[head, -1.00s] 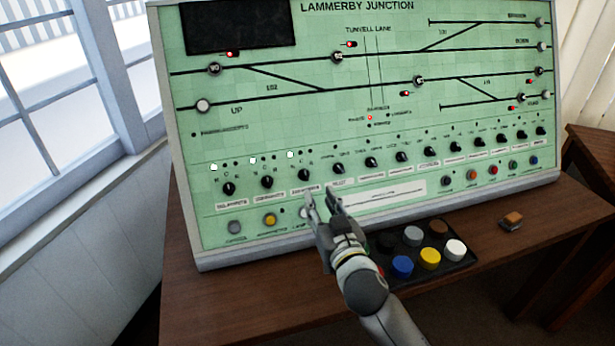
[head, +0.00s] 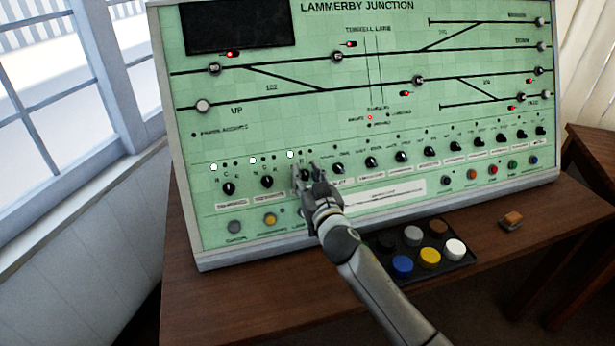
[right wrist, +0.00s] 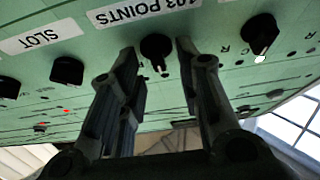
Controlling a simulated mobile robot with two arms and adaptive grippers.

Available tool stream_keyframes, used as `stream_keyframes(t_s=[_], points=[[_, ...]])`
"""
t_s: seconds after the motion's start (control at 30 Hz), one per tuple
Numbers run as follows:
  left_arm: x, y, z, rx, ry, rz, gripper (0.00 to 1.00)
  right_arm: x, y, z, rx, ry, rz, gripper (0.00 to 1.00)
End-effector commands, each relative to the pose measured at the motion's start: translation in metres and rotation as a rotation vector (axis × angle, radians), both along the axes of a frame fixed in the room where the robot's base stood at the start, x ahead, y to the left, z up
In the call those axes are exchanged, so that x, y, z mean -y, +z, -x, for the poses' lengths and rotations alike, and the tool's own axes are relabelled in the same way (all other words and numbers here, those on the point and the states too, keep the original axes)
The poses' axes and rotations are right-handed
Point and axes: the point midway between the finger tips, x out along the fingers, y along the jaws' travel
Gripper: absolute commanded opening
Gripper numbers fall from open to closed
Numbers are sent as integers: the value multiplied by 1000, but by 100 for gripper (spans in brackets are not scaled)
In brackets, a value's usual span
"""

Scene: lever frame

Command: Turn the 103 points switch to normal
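The 103 points switch is a black rotary knob (right wrist: 157,47) below a white label reading "103 POINTS" (right wrist: 140,11) in the right wrist view. In the head view it is the third knob from the left, largely hidden by my gripper. My right gripper (head: 313,173) is open, with one finger on either side of the knob. In the right wrist view (right wrist: 158,60) a gap shows between each finger and the knob, so contact cannot be seen. The way the knob points is unclear. My left gripper is not in view.
Neighbouring black knobs (head: 267,182) stand close on both sides, including one by a "SLOT" label (right wrist: 40,36). A lit white lamp (head: 290,154) is above the switch. Coloured buttons (head: 430,258) sit on a black tray on the wooden desk (head: 250,290).

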Motion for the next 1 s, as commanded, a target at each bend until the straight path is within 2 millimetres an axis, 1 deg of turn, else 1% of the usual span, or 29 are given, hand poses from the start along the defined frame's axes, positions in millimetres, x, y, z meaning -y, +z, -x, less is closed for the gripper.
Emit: stream_keyframes(t_s=[0.13,0.3,0.37,0.4,0.67,0.87,1.0], points=[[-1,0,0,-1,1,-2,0,0,0,0,0,0,0,31],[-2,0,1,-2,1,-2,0,0,0,0,0,0,0,9],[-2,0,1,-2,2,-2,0,0,0,0,0,0,0,1],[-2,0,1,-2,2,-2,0,0,0,0,0,0,0,0],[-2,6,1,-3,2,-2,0,0,3,0,12,16,31,0],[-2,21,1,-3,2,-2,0,1,6,-1,39,65,120,0],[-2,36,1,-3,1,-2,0,2,8,-1,69,116,214,0]])
